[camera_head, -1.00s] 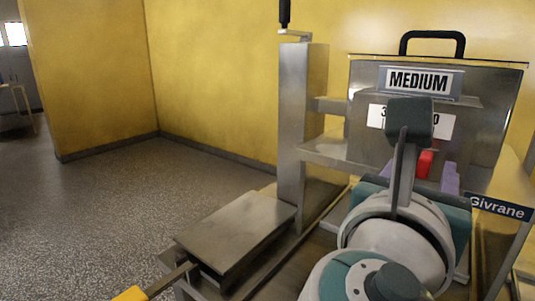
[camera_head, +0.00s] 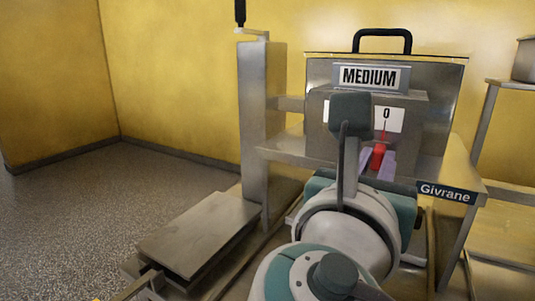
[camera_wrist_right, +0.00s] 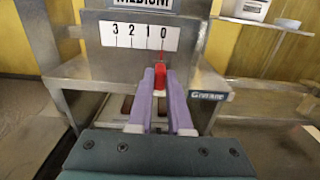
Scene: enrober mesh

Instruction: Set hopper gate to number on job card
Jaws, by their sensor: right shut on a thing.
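The hopper (camera_head: 447,85) is a steel box with a black top handle and a "MEDIUM" plate (camera_head: 369,77). Below the plate is a white number scale (camera_wrist_right: 139,36) reading 3, 2, 1, 0 from left to right in the right wrist view. The red gate pointer (camera_wrist_right: 160,70) stands under the 0, and it also shows in the head view (camera_head: 378,156). My right gripper (camera_wrist_right: 161,90) has its purple fingers shut on the red pointer. In the head view my arm hides much of the scale. I see no job card apart from the "MEDIUM" plate. My left gripper is out of view.
A steel column (camera_head: 262,130) and a flat steel plate (camera_head: 198,235) stand left of the hopper. A "Givrane" label (camera_head: 446,193) is on the right frame edge. The floor at left is clear.

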